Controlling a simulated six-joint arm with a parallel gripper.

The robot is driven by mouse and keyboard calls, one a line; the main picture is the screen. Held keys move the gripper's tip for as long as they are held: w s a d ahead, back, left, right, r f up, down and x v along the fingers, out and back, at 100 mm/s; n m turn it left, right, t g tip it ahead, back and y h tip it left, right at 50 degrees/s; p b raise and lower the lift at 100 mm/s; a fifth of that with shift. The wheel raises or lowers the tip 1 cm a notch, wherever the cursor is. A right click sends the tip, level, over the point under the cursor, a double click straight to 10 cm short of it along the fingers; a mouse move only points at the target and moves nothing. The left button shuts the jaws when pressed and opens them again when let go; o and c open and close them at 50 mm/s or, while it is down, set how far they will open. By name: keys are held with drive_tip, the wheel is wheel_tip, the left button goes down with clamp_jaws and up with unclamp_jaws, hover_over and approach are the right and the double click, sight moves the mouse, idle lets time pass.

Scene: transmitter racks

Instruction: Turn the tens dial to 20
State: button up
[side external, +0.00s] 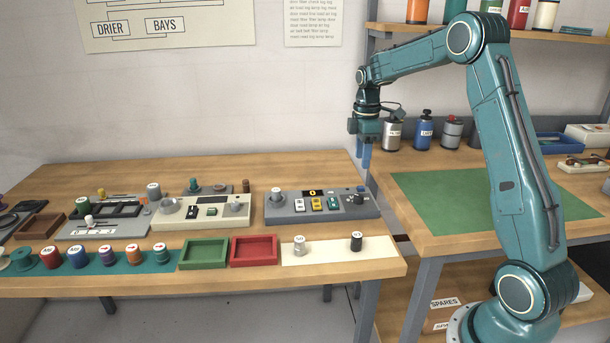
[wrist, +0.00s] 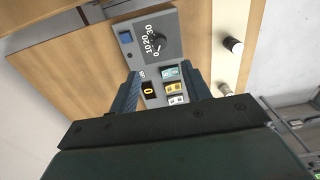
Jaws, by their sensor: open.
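The grey control panel (side external: 285,213) stands on the wooden bench, with a small display showing 0 and several coloured keys. The tens dial (wrist: 158,46) is a dark round knob at the panel's end in the wrist view, marked 0, 10, 20, 30. It also shows at the panel's right end in the side view (side external: 358,200). My gripper (side external: 367,170) is open and empty, pointing down above the panel's right end, apart from the dial. In the wrist view its fingers (wrist: 165,92) frame the display and keys.
A blue button (wrist: 126,38) sits beside the dial. A cream panel (side external: 205,211) stands to the left. Green (side external: 204,253) and red (side external: 254,250) trays and a pale strip (side external: 330,249) with two small knobs lie in front. The green mat (side external: 440,205) is clear.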

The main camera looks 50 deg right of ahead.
sight(359, 195)
wheel_tip(359, 195, down, 12)
idle(0.6)
drive_tip(key=c, duration=1)
